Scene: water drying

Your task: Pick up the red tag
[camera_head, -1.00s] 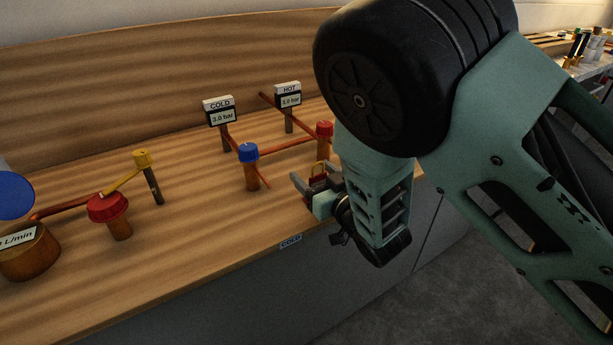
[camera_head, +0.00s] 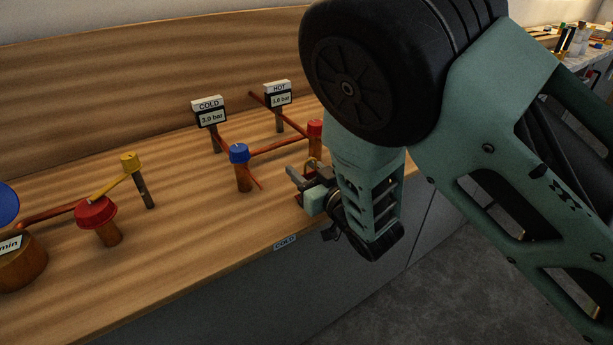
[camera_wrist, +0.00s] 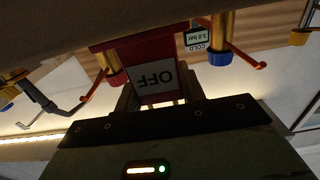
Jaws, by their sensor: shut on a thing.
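The red tag (camera_wrist: 140,52) with a white "OFF" label shows upside down in the wrist view, between the two fingers of my gripper (camera_wrist: 158,92). My gripper is shut on it. In the head view my gripper (camera_head: 307,181) is near the counter's front edge, to the right of the blue-capped valve. There the tag is mostly hidden by the fingers and wrist; a small yellowish loop shows just above them. I cannot tell how far the tag is from the counter.
The blue-capped valve (camera_head: 239,154) and red-capped valve (camera_head: 315,128) stand close to my gripper. COLD (camera_head: 208,112) and HOT (camera_head: 278,94) gauges are behind. The counter's front middle is clear.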

